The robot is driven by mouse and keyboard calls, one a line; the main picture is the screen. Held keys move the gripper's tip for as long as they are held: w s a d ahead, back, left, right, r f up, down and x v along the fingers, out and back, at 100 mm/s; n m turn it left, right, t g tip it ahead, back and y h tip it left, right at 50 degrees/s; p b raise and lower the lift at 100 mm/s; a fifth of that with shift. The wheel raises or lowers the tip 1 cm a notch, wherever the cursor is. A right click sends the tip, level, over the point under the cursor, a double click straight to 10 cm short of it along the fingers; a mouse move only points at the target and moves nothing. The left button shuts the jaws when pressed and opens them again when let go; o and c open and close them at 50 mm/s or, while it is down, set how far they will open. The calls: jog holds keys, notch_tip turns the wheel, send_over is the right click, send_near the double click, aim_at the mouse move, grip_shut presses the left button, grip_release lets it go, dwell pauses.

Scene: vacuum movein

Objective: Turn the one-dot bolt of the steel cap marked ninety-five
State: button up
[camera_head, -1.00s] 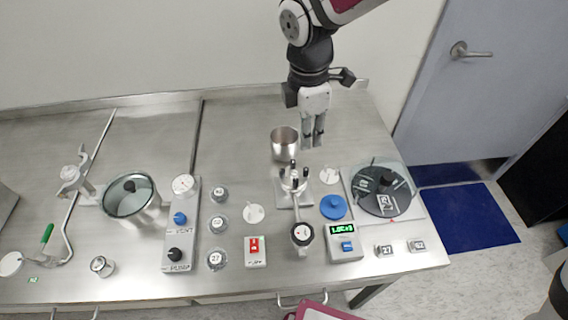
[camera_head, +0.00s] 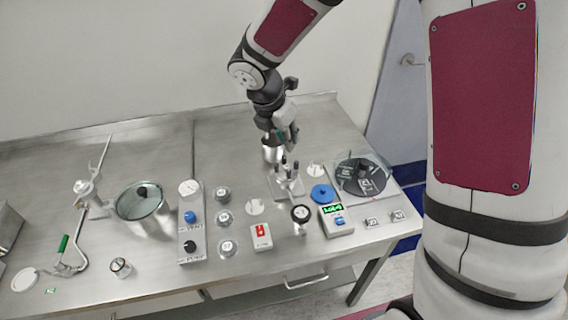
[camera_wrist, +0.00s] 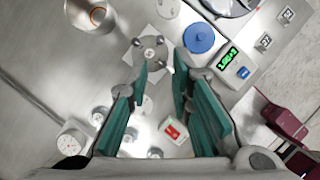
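Several small steel caps stand in a column on the bench beside the grey valve panel: a far one (camera_head: 222,193), a middle one (camera_head: 224,218) and a near one (camera_head: 228,247). Their marks are too small to read surely, so I cannot tell which is ninety-five, and no dots can be made out. A fixture with upright dark-topped posts (camera_head: 287,184) stands to their right; its round grey top shows in the wrist view (camera_wrist: 150,53). My gripper (camera_head: 288,140) is above the bench near the steel cup; its teal fingers are apart and empty in the wrist view (camera_wrist: 160,80).
The steel cup (camera_head: 272,152) stands behind the fixture. A blue disc (camera_head: 322,194), a green-digit display box (camera_head: 337,221), a red-switch box (camera_head: 261,237) and a dark dial plate (camera_head: 360,178) crowd the right side. A glass-lidded pot (camera_head: 141,206) stands left. The back middle is clear.

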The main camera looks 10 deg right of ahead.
aim_at(296, 162)
jog(key=x, duration=1.2)
jog(key=shift+f, duration=0.35)
grip_shut()
